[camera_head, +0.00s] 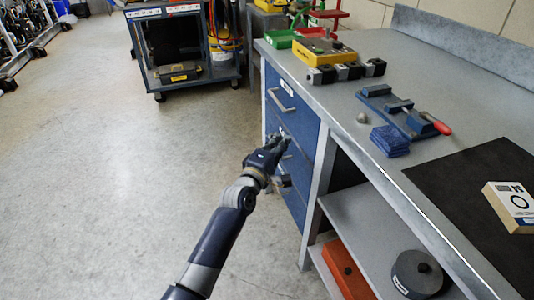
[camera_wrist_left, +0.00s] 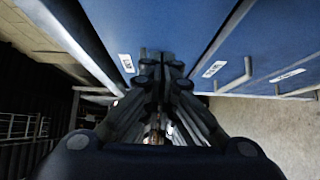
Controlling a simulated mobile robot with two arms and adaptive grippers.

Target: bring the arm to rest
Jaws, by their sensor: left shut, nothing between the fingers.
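My left gripper (camera_head: 281,142) is in front of the blue drawers (camera_head: 294,97) of the workbench in the head view. Its arm comes up from the bottom of the picture. In the left wrist view the gripper (camera_wrist_left: 161,68) has its fingers together, with nothing seen between them. The blue drawer fronts (camera_wrist_left: 190,25) and their handles show beyond the fingertips. I cannot tell whether the fingertips touch a drawer or handle. My right gripper does not show in either view.
The grey bench top (camera_head: 320,95) carries a yellow box (camera_head: 323,51), a blue vise (camera_head: 402,112), blue cloths (camera_head: 389,141) and a carton (camera_head: 513,205) on a black mat. The floor (camera_head: 130,180) at left is clear.

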